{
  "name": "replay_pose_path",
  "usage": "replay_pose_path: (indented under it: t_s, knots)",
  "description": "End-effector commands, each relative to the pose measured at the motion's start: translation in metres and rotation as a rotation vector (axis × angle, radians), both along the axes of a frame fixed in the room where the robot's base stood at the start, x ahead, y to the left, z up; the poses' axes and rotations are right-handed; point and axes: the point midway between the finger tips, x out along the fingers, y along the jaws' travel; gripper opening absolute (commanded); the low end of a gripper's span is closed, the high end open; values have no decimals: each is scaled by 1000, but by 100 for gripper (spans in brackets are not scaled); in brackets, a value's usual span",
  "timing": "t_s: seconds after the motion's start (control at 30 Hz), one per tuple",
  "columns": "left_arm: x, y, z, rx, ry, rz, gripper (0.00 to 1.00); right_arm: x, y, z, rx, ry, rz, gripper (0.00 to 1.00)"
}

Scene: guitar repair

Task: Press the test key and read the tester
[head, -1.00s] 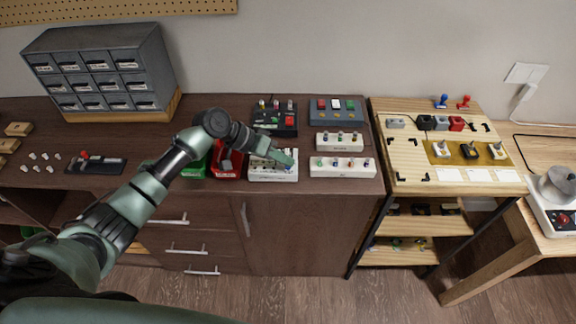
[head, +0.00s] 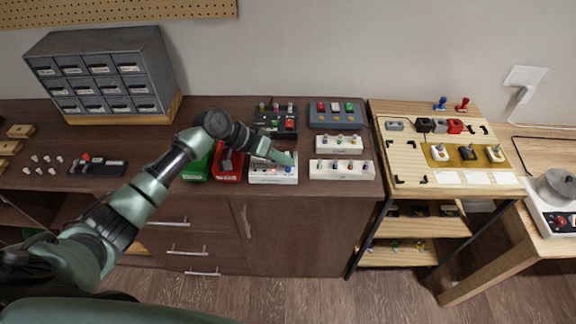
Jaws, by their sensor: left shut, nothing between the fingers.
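A white box (head: 260,178) with small parts along its top stands near the front edge of the dark brown bench. My left gripper (head: 291,160) is shut and empty, with its tip low over the right part of this box. The gripper and wrist hide part of the box's top, so I cannot tell whether the tip touches a key. Small orange-red glints show on the box's top; any reading is too small to make out. I cannot tell for certain that this box is the tester. My right gripper is not in view.
Behind stands a black box (head: 275,130) with coloured knobs, and a grey box (head: 336,124) with coloured buttons. Two white boxes stand to the right, a red bin (head: 229,175) and a green bin (head: 197,169) to the left. A grey drawer cabinet (head: 105,70) stands farther left.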

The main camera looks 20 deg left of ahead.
Motion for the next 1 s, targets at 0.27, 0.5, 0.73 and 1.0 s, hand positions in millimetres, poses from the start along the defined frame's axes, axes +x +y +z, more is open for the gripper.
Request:
replay_pose_path:
  t_s: [0.27, 0.5, 0.73, 1.0]
  knots:
    - [0, 0, 2, 0, -1, 1, 0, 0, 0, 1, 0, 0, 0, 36]
    - [0, 0, 13, 0, -1, 0, 0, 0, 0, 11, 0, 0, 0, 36]
    - [0, 0, 37, 0, -1, 0, 0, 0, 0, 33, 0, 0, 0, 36]
    - [0, 0, 53, 0, 0, 0, 0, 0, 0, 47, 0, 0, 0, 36]
